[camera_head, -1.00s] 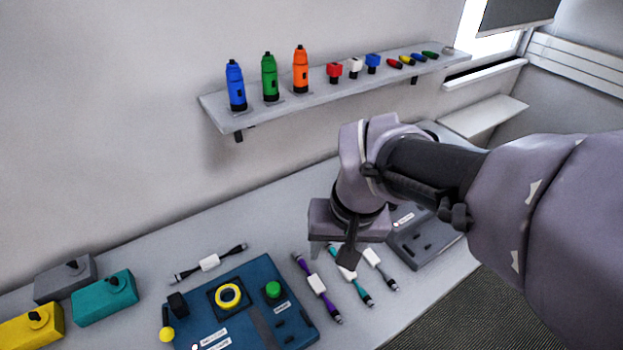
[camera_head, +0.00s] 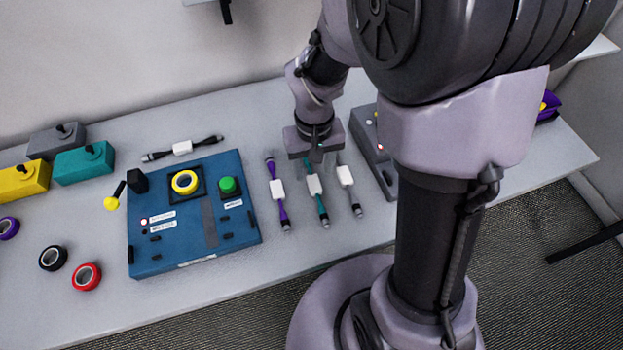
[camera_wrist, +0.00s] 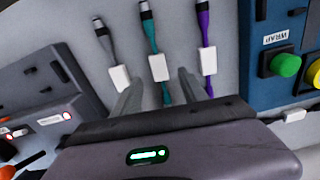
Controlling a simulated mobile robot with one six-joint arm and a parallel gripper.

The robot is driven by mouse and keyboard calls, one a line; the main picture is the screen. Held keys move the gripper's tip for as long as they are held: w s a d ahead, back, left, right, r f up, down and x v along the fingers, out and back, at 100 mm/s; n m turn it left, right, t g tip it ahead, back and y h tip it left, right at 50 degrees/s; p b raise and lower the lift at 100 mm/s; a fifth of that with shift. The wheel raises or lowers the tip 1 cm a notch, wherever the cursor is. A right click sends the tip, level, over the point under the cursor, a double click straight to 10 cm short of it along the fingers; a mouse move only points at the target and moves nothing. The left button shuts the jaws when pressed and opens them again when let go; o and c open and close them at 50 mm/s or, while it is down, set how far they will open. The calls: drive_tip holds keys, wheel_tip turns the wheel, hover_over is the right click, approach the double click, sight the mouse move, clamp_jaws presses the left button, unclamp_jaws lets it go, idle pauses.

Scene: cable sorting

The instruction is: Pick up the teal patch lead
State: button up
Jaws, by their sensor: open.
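The teal patch lead (camera_head: 321,208) lies on the table between a purple lead (camera_head: 283,212) and a grey lead (camera_head: 352,197), each with a white block along it. My gripper (camera_head: 317,157) is over the far end of the teal lead, hiding part of it. In the wrist view, the teal lead (camera_wrist: 151,41) with its white block (camera_wrist: 158,67) lies between the two fingers of my gripper (camera_wrist: 158,82). The fingers are open and hold nothing. The purple lead (camera_wrist: 203,24) is just right of the right finger there, and the grey lead (camera_wrist: 107,43) is left of the left finger.
A blue panel (camera_head: 150,215) with a green button (camera_head: 229,186) stands left of the leads. A grey device (camera_head: 366,150) stands to their right. A black lead with a white block (camera_head: 182,148) lies behind the panel. Tape rolls (camera_head: 86,276) lie at the front left.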

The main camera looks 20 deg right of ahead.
sight(314, 181)
wheel_tip(314, 181, down, 5)
drive_tip(key=b, duration=0.3)
drive_tip(key=shift+w, duration=0.1)
drive_tip(key=shift+r, duration=0.1)
clamp_jaws()
drive_tip(key=shift+r, duration=0.1)
